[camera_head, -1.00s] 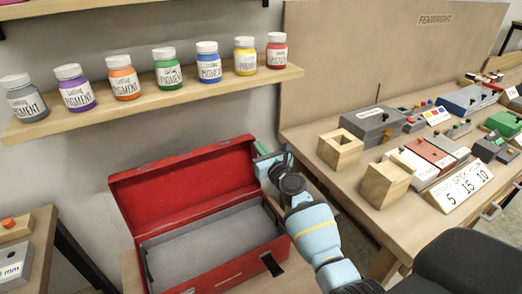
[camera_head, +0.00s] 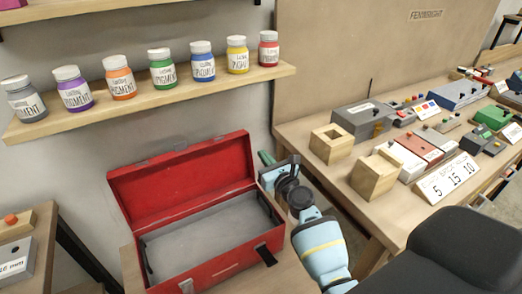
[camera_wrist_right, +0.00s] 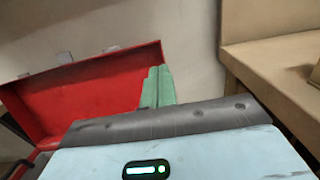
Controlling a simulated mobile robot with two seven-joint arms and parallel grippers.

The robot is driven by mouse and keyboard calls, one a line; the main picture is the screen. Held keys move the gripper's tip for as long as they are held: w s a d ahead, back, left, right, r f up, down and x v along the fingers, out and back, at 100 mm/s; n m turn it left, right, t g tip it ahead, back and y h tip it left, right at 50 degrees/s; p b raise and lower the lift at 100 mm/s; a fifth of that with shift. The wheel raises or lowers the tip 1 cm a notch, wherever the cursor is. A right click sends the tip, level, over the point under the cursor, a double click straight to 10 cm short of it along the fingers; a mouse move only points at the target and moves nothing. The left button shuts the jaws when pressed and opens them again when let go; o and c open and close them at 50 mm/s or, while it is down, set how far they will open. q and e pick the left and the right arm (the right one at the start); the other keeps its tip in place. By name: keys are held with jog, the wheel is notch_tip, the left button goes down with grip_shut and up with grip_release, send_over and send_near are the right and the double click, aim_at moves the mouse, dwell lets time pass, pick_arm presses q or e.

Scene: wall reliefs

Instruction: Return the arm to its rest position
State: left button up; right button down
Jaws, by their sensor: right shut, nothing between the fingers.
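My right arm comes in from the lower right in the head view. Its gripper (camera_head: 265,158), with green fingers, is beside the right end of the open red toolbox (camera_head: 190,185), near the raised lid. In the right wrist view the green fingers (camera_wrist_right: 158,87) are together with nothing between them, and the red lid (camera_wrist_right: 95,95) is behind and to their left. The toolbox looks empty, with a grey inside. My left gripper is not in view.
A shelf (camera_head: 150,100) with several pigment jars is on the wall above the toolbox. At the right, a workbench (camera_head: 350,205) carries wooden blocks, boxes and a number sign (camera_head: 456,177). A gap lies between the toolbox and the bench.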

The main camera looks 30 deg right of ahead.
jog(key=shift+s, duration=0.35)
